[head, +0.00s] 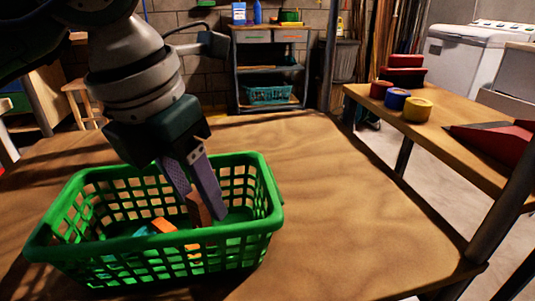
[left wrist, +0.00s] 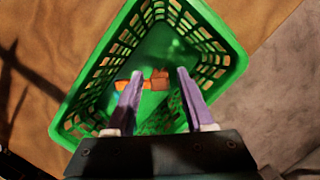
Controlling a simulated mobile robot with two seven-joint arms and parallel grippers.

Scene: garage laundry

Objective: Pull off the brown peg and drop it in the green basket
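The green basket (head: 262,190) stands on the wooden table, and it also fills the middle of the left wrist view (left wrist: 231,45). My left gripper (head: 196,203) points down into the basket. Its two purple fingers are apart in the left wrist view (left wrist: 158,88), with nothing clamped between them. A brown peg (head: 198,212) shows by the fingertips inside the basket. In the left wrist view, the brown peg (left wrist: 160,83) lies beyond the fingertips, apart from both. An orange piece (head: 163,225) and a teal piece (head: 141,231) lie in the basket. My right gripper is not in view.
The table (head: 340,205) is bare to the right of the basket. A side bench (head: 455,125) at right holds blue (head: 396,98), yellow (head: 418,109) and dark red rolls and a red box (head: 497,141). A shelf cart (head: 268,65) stands behind.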

